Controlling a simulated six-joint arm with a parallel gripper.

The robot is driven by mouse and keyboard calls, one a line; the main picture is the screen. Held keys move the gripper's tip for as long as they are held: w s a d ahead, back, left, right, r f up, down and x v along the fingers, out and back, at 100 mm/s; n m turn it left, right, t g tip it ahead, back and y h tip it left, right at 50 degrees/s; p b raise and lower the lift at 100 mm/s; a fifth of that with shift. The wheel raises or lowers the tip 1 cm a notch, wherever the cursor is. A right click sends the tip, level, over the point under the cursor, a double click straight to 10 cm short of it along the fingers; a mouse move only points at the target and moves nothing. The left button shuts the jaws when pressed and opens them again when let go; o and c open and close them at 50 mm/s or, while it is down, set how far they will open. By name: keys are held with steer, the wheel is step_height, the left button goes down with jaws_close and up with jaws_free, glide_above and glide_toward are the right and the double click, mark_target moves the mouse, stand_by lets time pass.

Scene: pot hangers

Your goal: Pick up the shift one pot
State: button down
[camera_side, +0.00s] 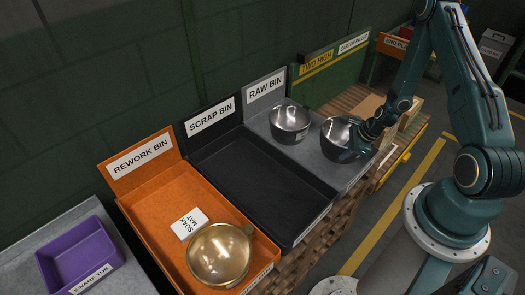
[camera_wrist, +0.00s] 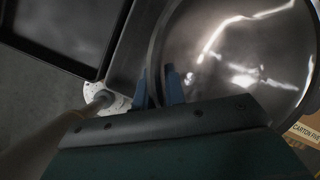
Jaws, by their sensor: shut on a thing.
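A steel pot (camera_side: 336,140) is at the right of the grey raw bin area, and it fills the upper right of the wrist view (camera_wrist: 235,45). My gripper (camera_side: 356,148) is at this pot's right side. In the wrist view its blue fingers (camera_wrist: 160,88) are shut on the pot's near rim. I cannot tell whether the pot touches the surface beneath. A second steel pot (camera_side: 290,120) stands upright to its left. A brass-coloured pot (camera_side: 220,254) is in the orange rework bin (camera_side: 150,197). No mark shows which pot is the shift one pot.
The black scrap bin (camera_side: 262,181) between the orange bin and the steel pots is empty. A white soak mat label block (camera_side: 189,223) lies by the brass pot. A purple swarf tub (camera_side: 78,258) is far left. Cartons (camera_side: 410,113) stand right of the held pot.

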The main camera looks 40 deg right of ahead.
step_height(320, 180, up, 12)
steer(key=shift+r, duration=0.2)
stand_by(0.4)
steer(key=shift+a, duration=0.1)
stand_by(0.6)
